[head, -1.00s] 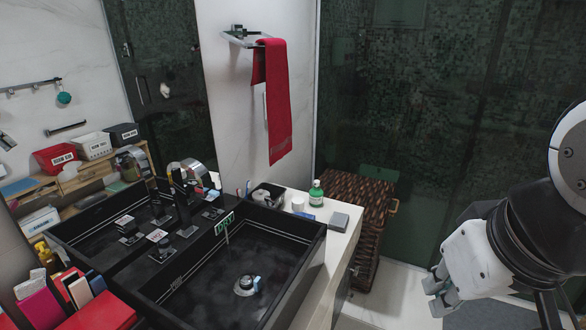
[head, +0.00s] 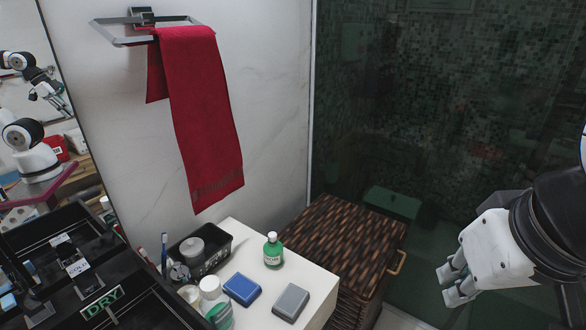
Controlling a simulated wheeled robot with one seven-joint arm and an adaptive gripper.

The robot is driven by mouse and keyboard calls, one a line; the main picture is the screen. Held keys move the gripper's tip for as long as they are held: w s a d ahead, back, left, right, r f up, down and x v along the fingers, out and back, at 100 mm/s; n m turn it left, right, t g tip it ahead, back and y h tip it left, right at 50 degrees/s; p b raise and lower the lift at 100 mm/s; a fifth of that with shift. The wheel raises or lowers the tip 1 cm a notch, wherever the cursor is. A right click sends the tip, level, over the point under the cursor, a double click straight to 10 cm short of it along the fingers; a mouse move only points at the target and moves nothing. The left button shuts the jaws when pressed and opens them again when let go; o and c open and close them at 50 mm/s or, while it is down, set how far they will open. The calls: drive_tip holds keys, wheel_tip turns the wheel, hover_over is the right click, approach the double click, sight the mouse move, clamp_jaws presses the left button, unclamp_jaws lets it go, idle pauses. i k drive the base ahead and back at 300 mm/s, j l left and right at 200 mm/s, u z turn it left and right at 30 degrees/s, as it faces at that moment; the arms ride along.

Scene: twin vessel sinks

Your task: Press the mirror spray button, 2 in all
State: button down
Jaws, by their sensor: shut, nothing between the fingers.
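I cannot make out a mirror spray or its button for sure in the head view. A green bottle (head: 273,252) with a white cap stands upright on the white counter (head: 322,284), and I cannot tell what it holds. My gripper (head: 449,286) is at the right, shut and empty. It is well to the right of the counter and apart from everything on it.
A black tray (head: 212,262), a blue box (head: 242,289) and a grey box (head: 290,302) crowd the counter. The dark sink (head: 135,303) is at lower left. A red towel (head: 196,115) hangs above. A wicker hamper (head: 335,240) stands behind the counter.

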sight(272, 236)
drive_tip(key=i+l, duration=0.25)
drive_tip(key=i+l+u, duration=0.1)
drive_tip(key=i+l, duration=0.15)
drive_tip(key=l, duration=0.25)
drive_tip(key=i+l, duration=0.25)
drive_tip(key=l, duration=0.1)
